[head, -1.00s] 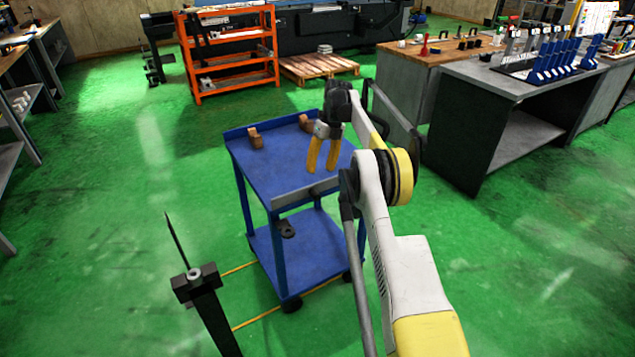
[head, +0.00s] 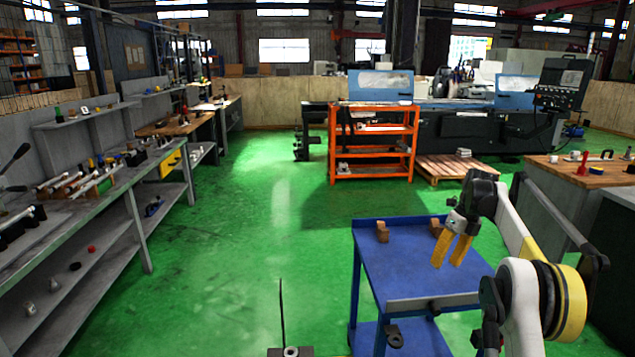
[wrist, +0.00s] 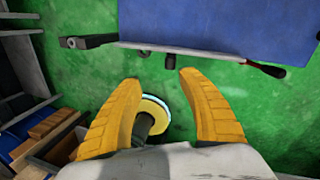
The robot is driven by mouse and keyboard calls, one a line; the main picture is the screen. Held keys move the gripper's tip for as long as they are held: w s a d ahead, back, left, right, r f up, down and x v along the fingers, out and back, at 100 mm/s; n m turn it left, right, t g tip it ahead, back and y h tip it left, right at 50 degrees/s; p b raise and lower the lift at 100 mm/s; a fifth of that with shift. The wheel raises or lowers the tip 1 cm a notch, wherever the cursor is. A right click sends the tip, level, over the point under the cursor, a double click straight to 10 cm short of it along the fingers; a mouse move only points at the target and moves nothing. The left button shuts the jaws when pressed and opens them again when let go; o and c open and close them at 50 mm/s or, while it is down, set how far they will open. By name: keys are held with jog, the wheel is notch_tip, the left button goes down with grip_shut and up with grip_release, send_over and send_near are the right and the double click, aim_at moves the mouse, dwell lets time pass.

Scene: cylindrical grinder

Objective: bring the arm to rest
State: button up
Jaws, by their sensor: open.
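My gripper (head: 453,250) has two yellow fingers, which are apart with nothing between them. In the head view it hangs over the blue cart (head: 400,268), pointing down and to the left. The wrist view shows the open fingers (wrist: 160,85) spread, with green floor and the edge of the blue cart top (wrist: 225,25) beyond them. My arm is folded, with its white and yellow links at the right of the head view. Whether the fingers are clear of the cart top is hard to judge, but no contact shows.
Two brown blocks, one at the cart's back left (head: 382,232), stand on the cart. A grey workbench (head: 110,215) with parts runs along the left. An orange shelf (head: 372,150) and a wooden pallet (head: 452,168) stand behind. The green floor (head: 240,260) between is clear.

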jog(key=s+a+r+n+t+h, duration=0.2)
jog(key=s+a+r+n+t, duration=0.1)
jog(key=s+a+r+n, duration=1.3)
jog(key=s+a+n+t, duration=0.2)
jog(key=s+a+n, duration=0.2)
jog(key=s+n, duration=0.65)
jog(key=s+a+f+n+t, duration=0.1)
jog(key=s+f+n, duration=0.2)
jog(key=s, duration=0.4)
jog(key=s+a+f+n+t, duration=0.1)
jog(key=s+f+n, duration=0.2)
jog(key=s, duration=0.4)
jog(key=shift+a+f, duration=0.25)
jog(key=shift+f, duration=0.65)
